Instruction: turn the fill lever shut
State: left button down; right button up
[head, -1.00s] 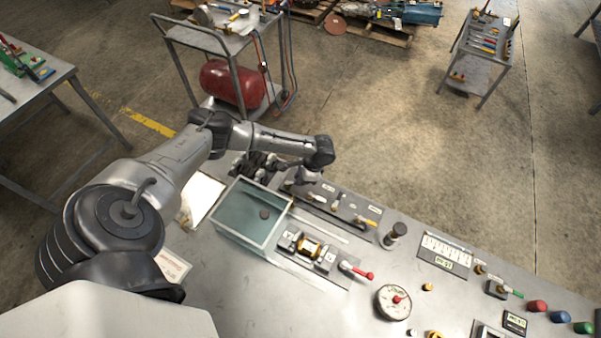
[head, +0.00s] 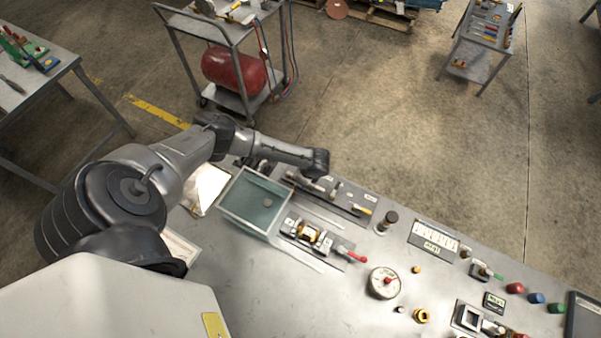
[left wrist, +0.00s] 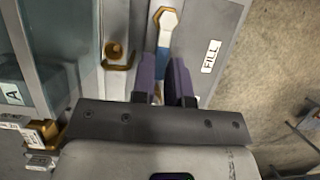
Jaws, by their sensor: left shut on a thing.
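The fill lever (left wrist: 163,22) shows in the left wrist view as a blue bar with a pale, orange-edged hexagonal end. It stands beside the white FILL label (left wrist: 211,56) on a grey plate. My left gripper (left wrist: 164,62) has its purple fingers on either side of the bar and is shut on it; the fingers hide part of the lever. In the head view my wrist reaches over the back of the bench, and the fingers and the lever under them cannot be made out. My right gripper is in neither view.
A clear-walled tank (head: 228,212) stands left of the lever plate. A brass fitting (left wrist: 116,55) sits close left of the fingers. The bench (head: 300,300) also carries a red-handled valve (head: 352,256), a round gauge (head: 384,283) and several knobs. A cart (head: 236,35) stands behind.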

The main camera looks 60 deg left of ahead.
pick_arm(q)
jog(key=shift+d, duration=0.1)
dwell(0.4)
jog(key=c, duration=1.1)
grip_release()
